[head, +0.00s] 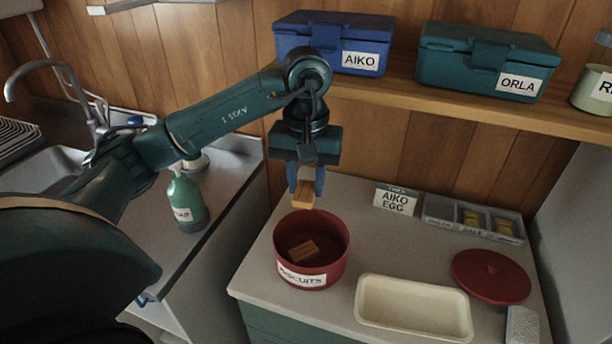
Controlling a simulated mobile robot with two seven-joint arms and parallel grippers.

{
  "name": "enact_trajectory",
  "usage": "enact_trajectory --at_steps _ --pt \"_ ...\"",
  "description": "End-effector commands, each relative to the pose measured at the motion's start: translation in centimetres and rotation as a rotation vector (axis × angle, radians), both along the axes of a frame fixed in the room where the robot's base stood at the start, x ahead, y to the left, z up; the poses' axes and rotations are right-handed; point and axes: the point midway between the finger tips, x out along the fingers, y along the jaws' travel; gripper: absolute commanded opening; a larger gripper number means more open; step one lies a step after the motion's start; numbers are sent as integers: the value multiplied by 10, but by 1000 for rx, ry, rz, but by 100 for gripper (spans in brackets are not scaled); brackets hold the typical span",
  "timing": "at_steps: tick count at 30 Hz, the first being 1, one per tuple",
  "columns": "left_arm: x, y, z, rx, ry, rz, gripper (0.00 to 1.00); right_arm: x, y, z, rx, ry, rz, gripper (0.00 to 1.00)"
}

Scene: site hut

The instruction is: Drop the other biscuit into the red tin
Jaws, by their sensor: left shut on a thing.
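The red tin (341,262), labelled BISCUITS, stands open on the counter with its lid off. One biscuit (303,250) lies inside it on the bottom. My left gripper (306,190) points down over the tin's back rim and is shut on the other biscuit (303,201), a light brown block. The held biscuit is above the tin's opening, apart from the one inside. My right gripper is not in view.
The red lid (491,276) lies at the right. An empty cream tray (412,330) is in front. A divided grey tray (440,210) and an AIKO EGG card (396,201) stand behind. A shelf (400,92) with blue (310,38) and teal (450,60) boxes is above. A soap bottle (187,200) stands left.

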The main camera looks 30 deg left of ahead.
Motion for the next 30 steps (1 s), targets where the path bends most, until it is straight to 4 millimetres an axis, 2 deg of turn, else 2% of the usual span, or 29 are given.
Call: enact_trajectory --at_steps 1,7,18,19,27,30 --pt "0 0 -11 1 1 0 10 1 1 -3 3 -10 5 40" --pt "0 0 -33 1 0 0 10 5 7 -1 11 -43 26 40" --pt "0 0 -38 0 0 0 10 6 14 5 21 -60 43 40" --pt "0 0 -38 0 0 0 33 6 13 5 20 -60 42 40" --pt "0 0 -38 0 0 0 55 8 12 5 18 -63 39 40" --pt "0 0 -38 0 0 0 57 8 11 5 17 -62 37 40"
